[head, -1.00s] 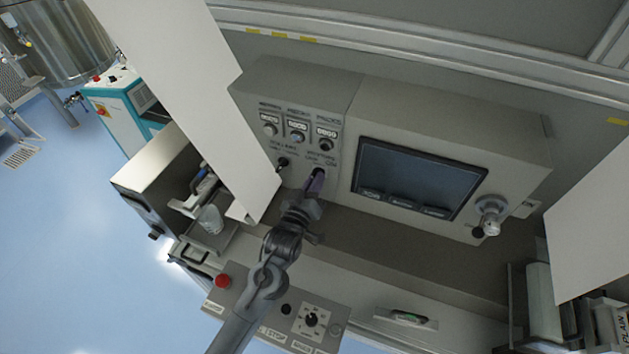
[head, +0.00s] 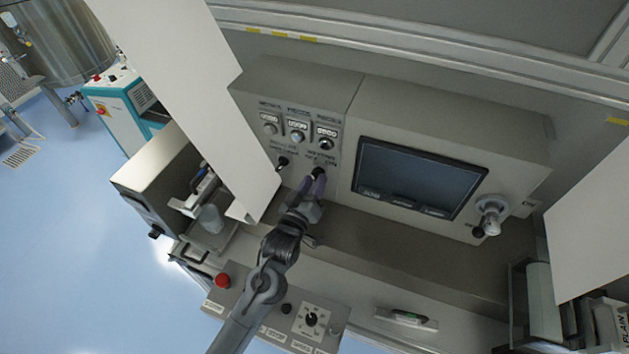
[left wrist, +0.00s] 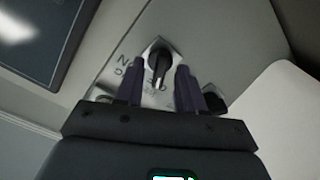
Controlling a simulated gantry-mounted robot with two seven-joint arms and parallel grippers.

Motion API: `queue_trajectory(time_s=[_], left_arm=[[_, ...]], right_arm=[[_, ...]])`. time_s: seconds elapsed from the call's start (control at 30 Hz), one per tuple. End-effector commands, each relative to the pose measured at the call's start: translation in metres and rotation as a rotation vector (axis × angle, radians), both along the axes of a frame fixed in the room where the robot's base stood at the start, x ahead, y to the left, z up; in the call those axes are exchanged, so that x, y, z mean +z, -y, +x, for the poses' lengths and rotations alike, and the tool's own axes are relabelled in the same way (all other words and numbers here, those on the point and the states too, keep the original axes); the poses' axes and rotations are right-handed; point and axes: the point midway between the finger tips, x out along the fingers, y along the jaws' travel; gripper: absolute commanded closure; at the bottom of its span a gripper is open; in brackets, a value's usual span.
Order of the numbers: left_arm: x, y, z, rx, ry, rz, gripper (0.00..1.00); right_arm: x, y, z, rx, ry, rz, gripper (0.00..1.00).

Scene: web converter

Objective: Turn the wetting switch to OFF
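My left gripper (head: 312,186) is at the lower part of the grey control box, its two purple fingers spread apart. A black rotary switch (head: 318,173) shows at the fingertips. In the left wrist view my gripper (left wrist: 160,85) has one finger on each side of the same switch (left wrist: 159,63), with a visible gap beside its handle. A second black switch (head: 283,162) sits to its left in the head view; in the left wrist view it (left wrist: 214,98) is partly hidden behind a finger. I cannot read which label says wetting. My right gripper is not in view.
A dark screen (head: 417,178) lies right of the switches. Several small knobs and counters (head: 297,130) sit above. A white panel (head: 190,90) hangs close on the left. A lower panel has a red button (head: 222,281) and a dial (head: 312,320).

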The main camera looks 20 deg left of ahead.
Motion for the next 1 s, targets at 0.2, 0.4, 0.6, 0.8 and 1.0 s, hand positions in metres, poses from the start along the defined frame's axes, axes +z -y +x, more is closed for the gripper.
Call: queue_trajectory(time_s=[0.2,0.4,0.6,0.8,1.0], left_arm=[[-0.002,0.000,-0.036,0.000,-0.002,0.000,0.62],[-0.001,0.000,-0.070,0.000,0.000,-0.001,0.62],[-0.001,0.000,-0.091,0.000,0.000,0.000,0.62],[0.001,0.000,-0.097,0.000,0.001,-0.001,0.62],[0.000,0.000,-0.097,0.001,0.001,0.000,0.62]], right_arm=[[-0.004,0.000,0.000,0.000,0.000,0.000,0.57],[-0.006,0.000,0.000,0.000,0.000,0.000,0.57],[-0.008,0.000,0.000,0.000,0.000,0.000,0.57],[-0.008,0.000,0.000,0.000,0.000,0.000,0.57],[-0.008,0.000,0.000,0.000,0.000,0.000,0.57]])
